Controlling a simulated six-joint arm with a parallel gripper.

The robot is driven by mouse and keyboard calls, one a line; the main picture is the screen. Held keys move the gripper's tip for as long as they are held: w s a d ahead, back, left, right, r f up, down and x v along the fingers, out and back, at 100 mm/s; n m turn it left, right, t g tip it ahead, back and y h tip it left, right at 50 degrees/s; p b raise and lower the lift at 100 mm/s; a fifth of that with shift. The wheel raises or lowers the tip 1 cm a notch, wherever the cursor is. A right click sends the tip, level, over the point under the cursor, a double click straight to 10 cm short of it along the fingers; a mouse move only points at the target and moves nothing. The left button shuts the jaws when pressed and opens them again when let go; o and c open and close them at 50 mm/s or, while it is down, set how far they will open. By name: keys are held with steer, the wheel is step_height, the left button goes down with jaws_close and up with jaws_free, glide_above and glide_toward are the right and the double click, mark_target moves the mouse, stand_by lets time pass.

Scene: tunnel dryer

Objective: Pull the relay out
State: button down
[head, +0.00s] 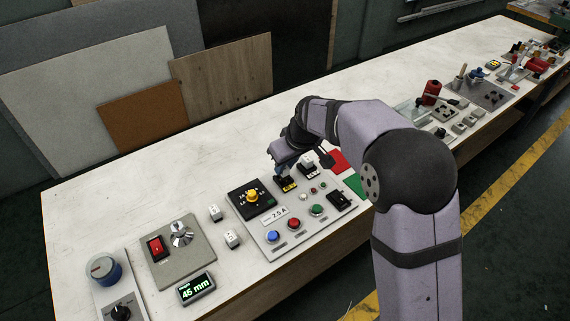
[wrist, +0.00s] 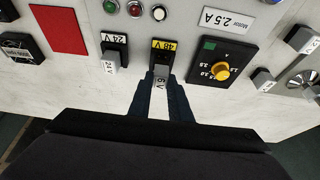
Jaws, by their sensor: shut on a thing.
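My gripper (wrist: 161,76) is shut on a white relay (wrist: 160,86), with one dark finger on each side of it. The relay's label is upside down and seems to read 6 V. A black socket (wrist: 161,58) with a yellow 48 V label lies just beyond the fingertips. I cannot tell whether the relay's foot is still in it. In the head view my gripper (head: 281,166) is above the yellow-labelled socket (head: 287,185), and the held relay is mostly hidden. Beside it, a white relay (wrist: 111,64) marked 24 V stands in a 24 V socket.
The grey panel (head: 272,243) also carries a black dial plate with a yellow knob (head: 252,195), coloured buttons and a 2.5 A label. Two loose white blocks (head: 215,212) (head: 232,239) lie left of it. Red (head: 340,160) and green (head: 355,185) patches lie right.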

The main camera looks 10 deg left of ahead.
steer(key=shift+r, duration=0.15)
steer(key=shift+r+p, duration=2.2)
steer(key=shift+r, duration=0.5)
